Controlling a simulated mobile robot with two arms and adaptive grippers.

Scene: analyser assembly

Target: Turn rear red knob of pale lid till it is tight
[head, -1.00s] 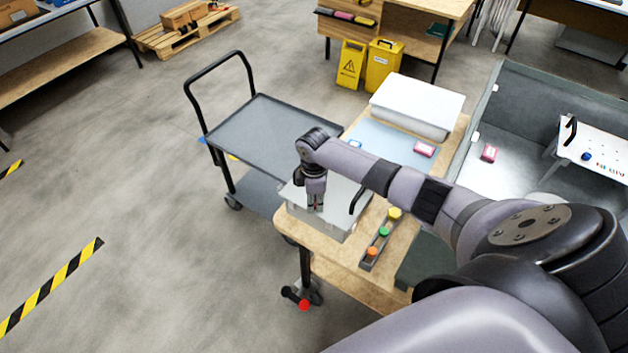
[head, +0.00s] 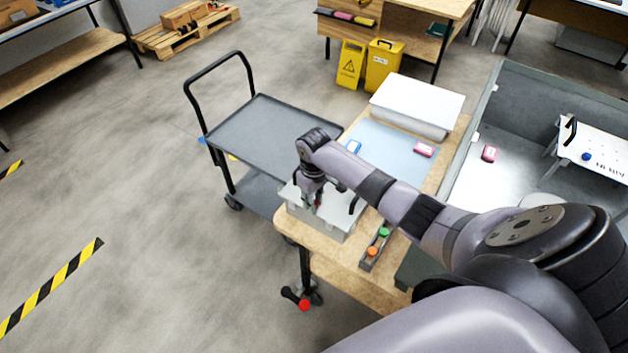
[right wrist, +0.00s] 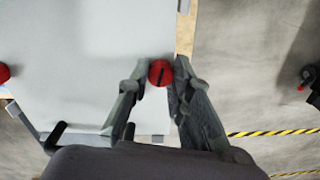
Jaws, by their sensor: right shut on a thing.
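The pale lid (head: 345,215) lies on a grey box at the near left corner of the wooden table and has a black handle. It fills the left of the right wrist view (right wrist: 90,60). A red knob with a dark slot (right wrist: 160,72) sits near the lid's edge, between my right fingertips. My right gripper (right wrist: 158,78) is shut on this knob from above. In the head view my right gripper (head: 314,203) hides most of the knob. A second red knob (right wrist: 4,73) is cut off at the wrist view's left edge. My left gripper is not in view.
A narrow holder with green (head: 384,232) and orange (head: 373,251) knobs lies right of the box, below my forearm. A blue-grey mat (head: 385,142) and white case (head: 417,100) are farther back. A grey cart (head: 270,130) stands left of the table.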

